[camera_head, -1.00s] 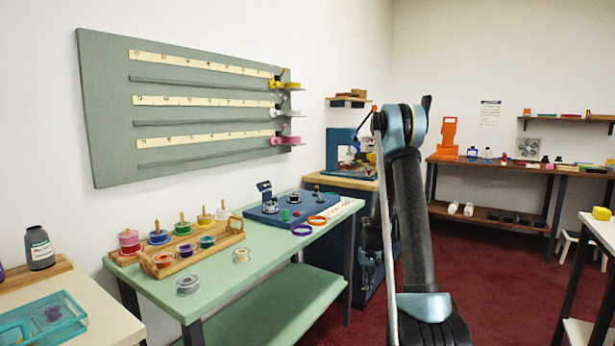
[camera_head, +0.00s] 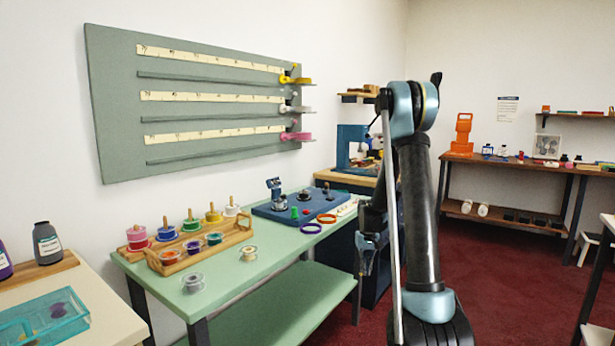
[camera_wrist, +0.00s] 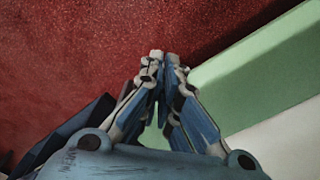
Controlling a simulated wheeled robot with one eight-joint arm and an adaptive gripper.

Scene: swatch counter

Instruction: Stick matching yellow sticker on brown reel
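A reel with an orange-brown core (camera_head: 169,258) sits in the wooden tray; I cannot tell which is the brown reel. A small pale sheet with tiny coloured marks (camera_head: 347,207) lies at the table's far right end; no separate yellow sticker can be made out. My gripper (camera_head: 366,270) hangs pointing down beyond the table's right end, away from both reels. In the wrist view its fingertips (camera_wrist: 164,57) meet, with nothing seen between them.
The wooden tray (camera_head: 195,266) holds several reels, with coloured spools on pegs behind. A blue panel (camera_head: 270,211) and purple and orange rings stand nearby. A grey wall board (camera_head: 190,152) carries tape strips and yellow, white and pink rolls. Red floor (camera_head: 490,290) is clear at right.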

